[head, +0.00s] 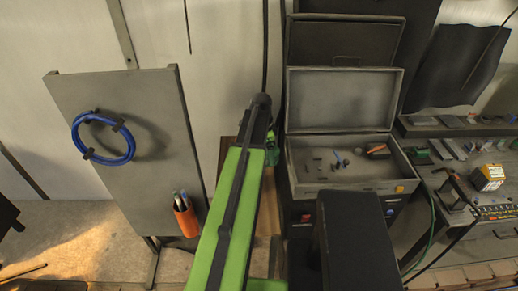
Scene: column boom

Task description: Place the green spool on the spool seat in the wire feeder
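The wire feeder (345,186) appears to be the grey open box with its lid raised, right of centre. A small green thing (271,152) shows at the right side of my arm's far end, left of the box. It may be the green spool, but it is mostly hidden. My gripper is not clearly seen; my green and black arm covers that area.
A grey panel (115,130) with a blue coil (77,143) and an orange holder (186,217) stands left. A bench (460,215) with small tools and a yellow box (488,177) is at right. A wooden surface (227,153) shows behind my arm.

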